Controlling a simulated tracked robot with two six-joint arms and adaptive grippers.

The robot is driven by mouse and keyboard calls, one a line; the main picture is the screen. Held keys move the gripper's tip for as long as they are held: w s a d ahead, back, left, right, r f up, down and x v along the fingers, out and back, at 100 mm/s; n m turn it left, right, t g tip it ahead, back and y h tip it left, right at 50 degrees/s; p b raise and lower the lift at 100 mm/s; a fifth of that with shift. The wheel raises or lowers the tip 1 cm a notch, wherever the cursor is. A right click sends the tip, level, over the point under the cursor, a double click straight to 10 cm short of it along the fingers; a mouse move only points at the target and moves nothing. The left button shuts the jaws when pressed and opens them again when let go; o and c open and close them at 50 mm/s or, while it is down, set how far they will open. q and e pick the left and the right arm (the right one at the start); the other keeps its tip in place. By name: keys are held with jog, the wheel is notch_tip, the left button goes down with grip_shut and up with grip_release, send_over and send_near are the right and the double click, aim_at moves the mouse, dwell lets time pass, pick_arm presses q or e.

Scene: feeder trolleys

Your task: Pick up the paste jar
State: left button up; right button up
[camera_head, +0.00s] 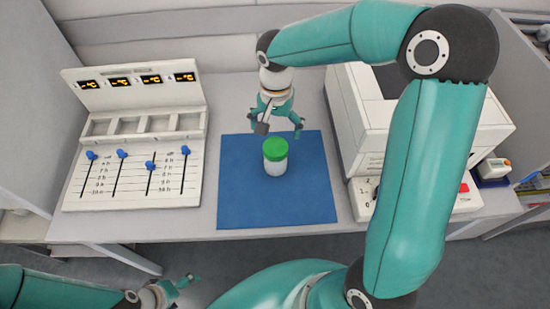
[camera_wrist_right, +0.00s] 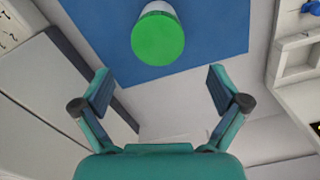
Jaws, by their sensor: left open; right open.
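The paste jar (camera_head: 275,157) is a white jar with a green lid. It stands upright on a blue mat (camera_head: 240,205) on the table. In the right wrist view the jar (camera_wrist_right: 157,38) shows from above at the top centre, beyond the fingertips. My right gripper (camera_head: 280,128) is open and empty, behind and above the jar; its fingers (camera_wrist_right: 158,88) are spread apart with nothing between them. My left gripper (camera_head: 188,280) is open and empty at the lower left, below the table's front edge and away from the jar.
A white panel (camera_head: 135,140) with blue sliders and orange displays stands left of the mat. A white machine (camera_head: 360,120) stands to the right, partly hidden by my right arm. A small device (camera_head: 492,171) sits further right. The mat around the jar is clear.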

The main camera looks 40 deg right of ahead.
aim_at(275, 143)
notch_tip(275, 143, down, 6)
jog(key=shift+r, duration=0.2)
jog(key=shift+s+a+f+p, duration=0.2)
jog(key=shift+f+p, duration=0.15)
jog(key=shift+f, duration=1.05)
jog(key=shift+s+a+f+p, duration=0.15)
jog(key=shift+f+p, duration=0.15)
jog(key=shift+f, duration=1.05)
jog(key=shift+d, duration=0.1)
jog(key=c, duration=1.5)
jog(key=shift+r, duration=0.15)
